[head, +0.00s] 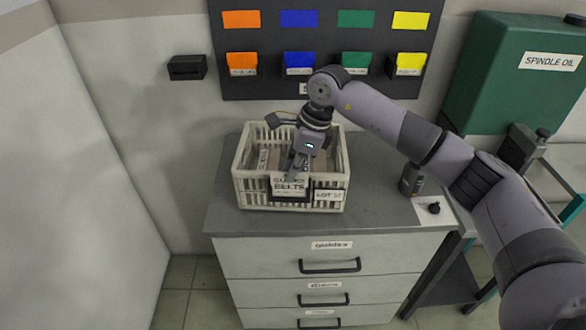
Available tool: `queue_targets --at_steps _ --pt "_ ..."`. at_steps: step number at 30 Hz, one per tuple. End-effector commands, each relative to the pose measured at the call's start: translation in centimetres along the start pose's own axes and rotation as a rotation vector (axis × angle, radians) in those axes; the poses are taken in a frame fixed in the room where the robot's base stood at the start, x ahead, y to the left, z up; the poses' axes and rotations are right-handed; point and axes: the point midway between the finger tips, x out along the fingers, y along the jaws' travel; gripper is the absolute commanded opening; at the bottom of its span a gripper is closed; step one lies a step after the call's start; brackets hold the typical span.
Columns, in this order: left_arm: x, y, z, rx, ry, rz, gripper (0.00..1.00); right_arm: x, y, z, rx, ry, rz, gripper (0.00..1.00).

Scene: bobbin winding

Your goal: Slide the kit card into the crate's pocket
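The pale crate (341,184) stands on the grey cabinet top, its slotted front facing me. A dark pocket (290,200) is on its front wall. The pale kit card (289,189), with "BELTS" readable, is upright at this pocket; how deep it sits is unclear. My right gripper (293,172) points down over the crate's front rim. Its fingers look close together at the card's top edge and cover part of the upper print; the rear finger is hidden. My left gripper is out of view.
A "LOT 37" label (329,195) is right of the pocket. Boxes (268,158) lie inside the crate. A dark bottle (412,180) and a white sheet (426,213) with a black knob are on the right. The cabinet top left of the crate is clear.

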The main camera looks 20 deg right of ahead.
Motion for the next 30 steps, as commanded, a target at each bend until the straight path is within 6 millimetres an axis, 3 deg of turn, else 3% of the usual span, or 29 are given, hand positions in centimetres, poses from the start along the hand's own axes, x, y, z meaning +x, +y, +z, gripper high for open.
queue_targets --at_steps 29,30 --pt "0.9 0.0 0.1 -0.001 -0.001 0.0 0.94 0.8 -0.1 -0.2 0.0 0.0 0.0 0.0" --pt "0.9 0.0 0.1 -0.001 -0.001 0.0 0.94 0.8 -0.1 -0.2 0.0 0.0 0.0 0.06"
